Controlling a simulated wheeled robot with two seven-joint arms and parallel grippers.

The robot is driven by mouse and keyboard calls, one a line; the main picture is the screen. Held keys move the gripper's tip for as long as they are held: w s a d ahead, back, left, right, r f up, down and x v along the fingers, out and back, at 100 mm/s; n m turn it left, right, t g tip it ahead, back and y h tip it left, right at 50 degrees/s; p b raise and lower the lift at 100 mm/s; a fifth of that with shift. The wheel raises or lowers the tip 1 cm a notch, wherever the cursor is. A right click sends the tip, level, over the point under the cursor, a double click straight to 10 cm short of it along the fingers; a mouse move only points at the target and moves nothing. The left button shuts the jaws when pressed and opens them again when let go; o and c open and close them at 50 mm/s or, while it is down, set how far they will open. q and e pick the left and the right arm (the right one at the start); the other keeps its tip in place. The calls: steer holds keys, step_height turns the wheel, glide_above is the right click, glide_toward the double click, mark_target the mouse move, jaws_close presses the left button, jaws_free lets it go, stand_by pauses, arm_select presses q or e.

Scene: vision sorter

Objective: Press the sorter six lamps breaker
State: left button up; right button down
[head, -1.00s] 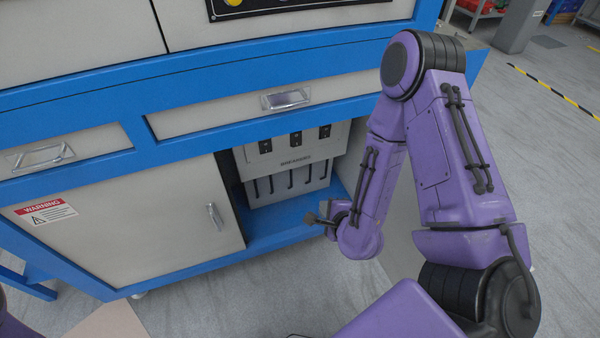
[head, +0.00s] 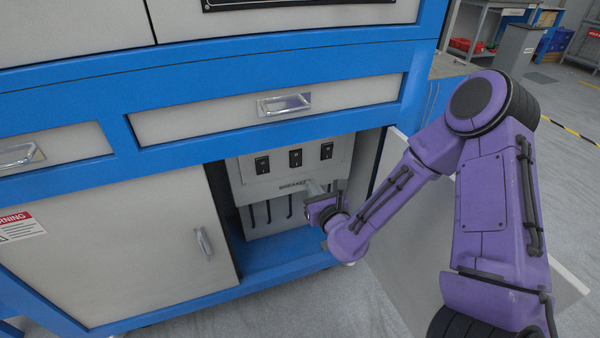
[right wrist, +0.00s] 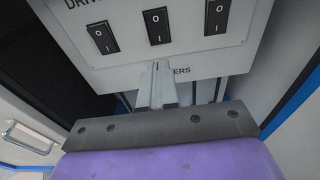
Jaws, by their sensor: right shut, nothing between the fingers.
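A grey breaker box (head: 244,172) stands inside the open compartment of the blue and grey cabinet. It carries three black rocker switches: left (head: 262,165), middle (head: 295,158) and right (head: 327,150). In the right wrist view the left (right wrist: 103,37), middle (right wrist: 158,26) and right (right wrist: 217,16) switches show O and I marks. Which one is for the lamps cannot be read. My right gripper (head: 312,186) is shut and empty, in front of the box and below the switches. In the right wrist view its fingertips (right wrist: 155,66) lie just under the middle switch in the picture. My left gripper is out of view.
A closed door (head: 120,245) with a handle covers the cabinet's left part. An open door (head: 465,285) stands right of the opening, behind my right arm. A drawer (head: 200,117) sits above. Dark cables run below the switches.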

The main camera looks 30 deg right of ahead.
steer(key=b+x, duration=0.1)
steer(key=x, duration=0.7)
steer(key=shift+w+f, duration=0.15)
steer(key=shift+f, duration=0.05)
steer(key=shift+w+d+b, duration=0.15)
steer(key=shift+w+b, duration=0.15)
steer(key=shift+w, duration=0.25)
steer(key=shift+w+f+b, duration=0.15)
steer(key=shift+f+b, duration=0.2)
steer(key=shift+b, duration=0.4)
steer(key=shift+r+t, duration=0.3)
steer(key=shift+r, duration=0.05)
steer(key=shift+f, duration=0.1)
glide_toward(296, 166)
steer(key=s+a+f, duration=0.1)
steer(key=s+f, duration=0.1)
steer(key=s, duration=0.4)
steer(key=shift+s+p, duration=0.3)
steer(key=shift+p, duration=0.1)
